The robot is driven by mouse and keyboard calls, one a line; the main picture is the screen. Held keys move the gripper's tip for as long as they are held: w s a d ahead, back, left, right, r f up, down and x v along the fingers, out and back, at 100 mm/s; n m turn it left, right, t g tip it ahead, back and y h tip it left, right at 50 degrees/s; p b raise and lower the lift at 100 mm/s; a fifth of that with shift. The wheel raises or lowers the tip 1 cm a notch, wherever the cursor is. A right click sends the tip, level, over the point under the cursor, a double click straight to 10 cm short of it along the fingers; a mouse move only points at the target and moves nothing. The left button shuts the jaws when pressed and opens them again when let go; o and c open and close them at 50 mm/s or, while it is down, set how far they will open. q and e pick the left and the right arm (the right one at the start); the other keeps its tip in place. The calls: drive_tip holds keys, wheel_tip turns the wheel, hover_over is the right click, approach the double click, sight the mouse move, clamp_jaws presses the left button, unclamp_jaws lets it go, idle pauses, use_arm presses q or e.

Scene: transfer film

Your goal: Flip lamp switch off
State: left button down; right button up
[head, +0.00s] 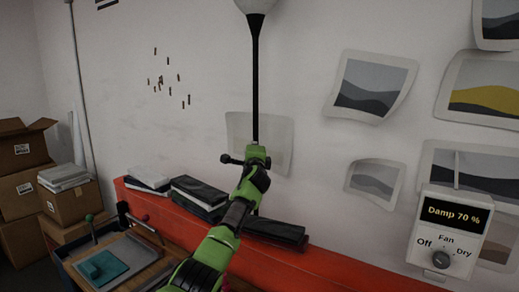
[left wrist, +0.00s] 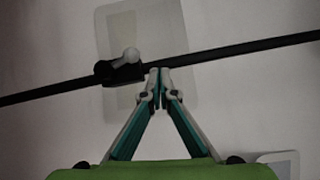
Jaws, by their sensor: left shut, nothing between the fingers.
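The lamp has a thin black pole (head: 256,80) in front of the wall and a pale shade (head: 256,5) cut off at the top of the head view. The shade shows no bright glow. In the left wrist view the pole (left wrist: 240,52) runs across the picture. The lamp switch (left wrist: 118,73) is a black housing on it with a grey, round-ended lever tilted up and right. The housing also shows in the head view (head: 231,160). My left gripper (left wrist: 158,72) is shut and empty, its tips at the pole just right of the switch; contact is unclear.
A red bench (head: 330,262) holds dark folded stacks (head: 198,192) below the lamp. A control box (head: 447,232) reading "Damp 70 %" hangs at the right. Prints (head: 370,85) cover the wall. Cardboard boxes (head: 22,150) stand at the left, near a tray with a teal pad (head: 102,268).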

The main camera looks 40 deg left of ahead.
use_arm(q)
drive_tip(key=s+d+r+b, duration=0.2)
drive_tip(key=s+d+b, duration=0.1)
drive_tip(key=s+d, duration=0.3)
drive_tip(key=shift+s+d+r, duration=0.15)
drive_tip(key=shift+s+r, duration=0.05)
drive_tip(key=shift+s, duration=0.55)
use_arm(e)
drive_tip(key=f, duration=0.1)
drive_tip(key=d+f, duration=0.1)
drive_tip(key=f, duration=0.1)
drive_tip(key=shift+d, duration=0.2)
